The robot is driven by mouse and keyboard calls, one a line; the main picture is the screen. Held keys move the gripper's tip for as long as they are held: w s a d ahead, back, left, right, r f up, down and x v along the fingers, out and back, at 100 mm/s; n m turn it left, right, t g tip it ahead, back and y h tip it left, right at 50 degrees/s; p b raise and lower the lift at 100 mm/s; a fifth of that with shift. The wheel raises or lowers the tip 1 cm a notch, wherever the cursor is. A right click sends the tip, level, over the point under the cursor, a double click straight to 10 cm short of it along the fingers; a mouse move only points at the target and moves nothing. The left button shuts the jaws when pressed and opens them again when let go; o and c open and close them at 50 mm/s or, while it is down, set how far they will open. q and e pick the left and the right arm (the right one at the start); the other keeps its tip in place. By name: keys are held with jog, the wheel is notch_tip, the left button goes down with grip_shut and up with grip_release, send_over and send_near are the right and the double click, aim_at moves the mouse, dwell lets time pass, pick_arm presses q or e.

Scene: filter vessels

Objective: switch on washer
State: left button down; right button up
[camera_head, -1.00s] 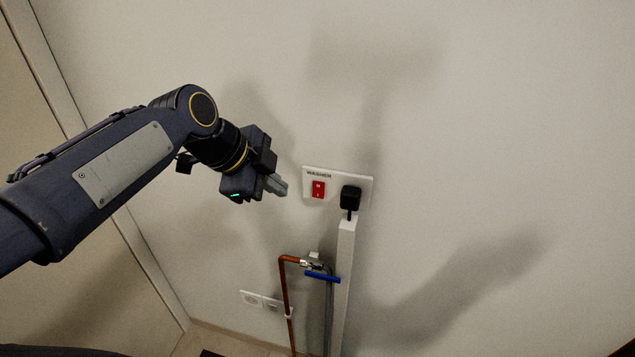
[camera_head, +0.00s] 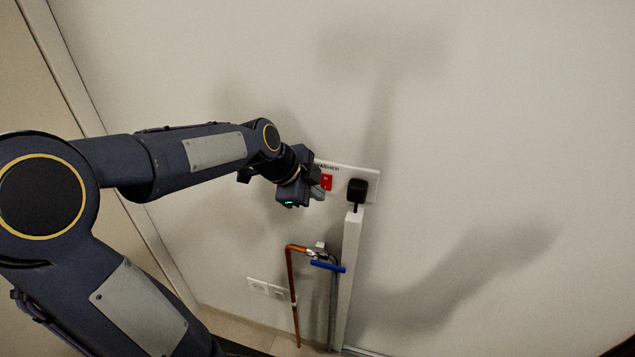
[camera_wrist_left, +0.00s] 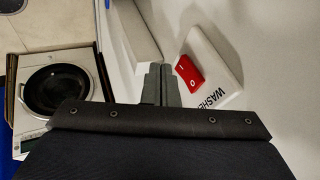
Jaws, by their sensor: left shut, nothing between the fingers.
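The white switch plate marked WASHER (camera_head: 345,172) is on the wall, with a red rocker switch (camera_head: 327,182) on its left part and a black plug (camera_head: 357,190) on its right part. My left gripper (camera_head: 317,194) is shut and empty, its fingertips close to the red switch and covering part of it in the head view. In the left wrist view the shut fingers (camera_wrist_left: 161,82) are beside the red switch (camera_wrist_left: 189,73), which shows I and O marks. The plate's lettering (camera_wrist_left: 208,98) also shows there. I cannot tell whether the fingertips touch the switch. My right gripper is not in view.
Below the plate are a white vertical duct (camera_head: 347,275), a copper pipe (camera_head: 292,290) and a blue valve handle (camera_head: 327,267). White sockets (camera_head: 267,288) sit low on the wall. The left wrist view shows a black pan (camera_wrist_left: 55,90) on a hob. The wall at right is bare.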

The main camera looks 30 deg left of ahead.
pick_arm(q)
jog(key=shift+w+a, duration=0.2)
jog(key=shift+w, duration=0.5)
jog(key=shift+w+f+b, duration=0.15)
jog(key=shift+w+b, duration=0.05)
jog(key=shift+b, duration=0.8)
